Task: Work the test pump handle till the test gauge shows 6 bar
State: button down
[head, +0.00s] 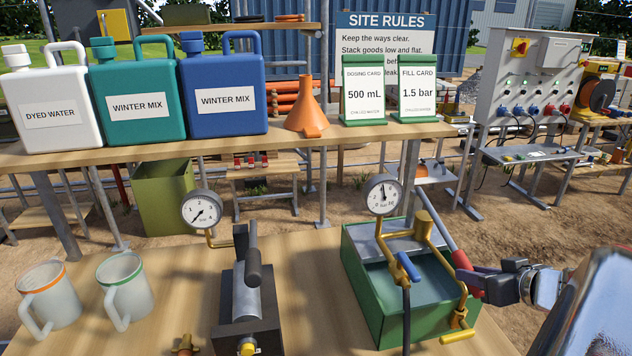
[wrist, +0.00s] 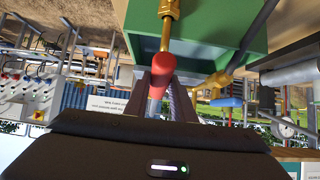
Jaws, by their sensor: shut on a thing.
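The test pump is a green open tank (head: 365,290) with brass fittings, on the bench at the right. Its round white gauge (head: 383,193) stands at the back; the dark needle points nearly straight up, and the figures are too small to read surely. The pump handle (head: 440,228) slopes down to the right from the brass pump head, with a red grip at its end. My gripper (head: 470,283) is shut on this grip. In the wrist view the red grip (wrist: 158,82) lies between my two dark fingers, and the green tank (wrist: 205,25) is behind it.
A blue-handled valve (head: 408,267) and a brass lever (head: 457,336) are close to my gripper. A second gauge (head: 201,208) and a dark device (head: 247,300) stand left of the pump. Two mugs (head: 125,290) are at the left. A shelf (head: 290,146) with jugs and cards runs behind.

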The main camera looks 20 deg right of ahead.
jog(key=shift+w+f, duration=0.1)
jog(key=shift+f, duration=0.5)
